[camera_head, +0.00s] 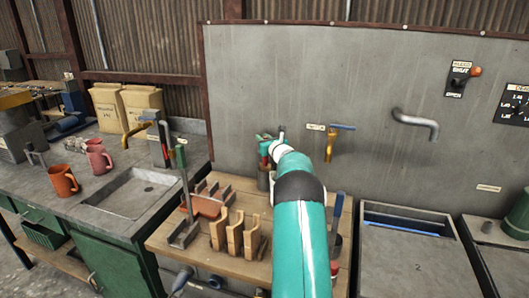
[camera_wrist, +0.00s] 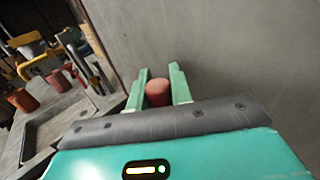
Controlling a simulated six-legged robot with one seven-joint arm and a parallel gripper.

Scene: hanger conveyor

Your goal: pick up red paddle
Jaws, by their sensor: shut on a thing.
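My gripper (camera_head: 266,143) is at the end of my teal arm, above the back of the wooden bench and close to the grey wall panel. In the wrist view its two green fingers (camera_wrist: 158,84) stand on either side of a rounded red end (camera_wrist: 158,93), which I take for the red paddle's handle, and are shut on it. The rest of the paddle is mostly hidden by my gripper and arm in the head view. A grey upright holder (camera_head: 264,179) shows just below my gripper; I cannot tell whether the paddle touches it.
The wooden bench (camera_head: 170,236) carries wooden slotted blocks (camera_head: 235,236) and a green-handled tool (camera_head: 184,190). A yellow valve with a blue lever (camera_head: 330,145) and a grey spout (camera_head: 415,124) stick out from the panel. A sink (camera_head: 131,192) and orange mug (camera_head: 61,180) are left.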

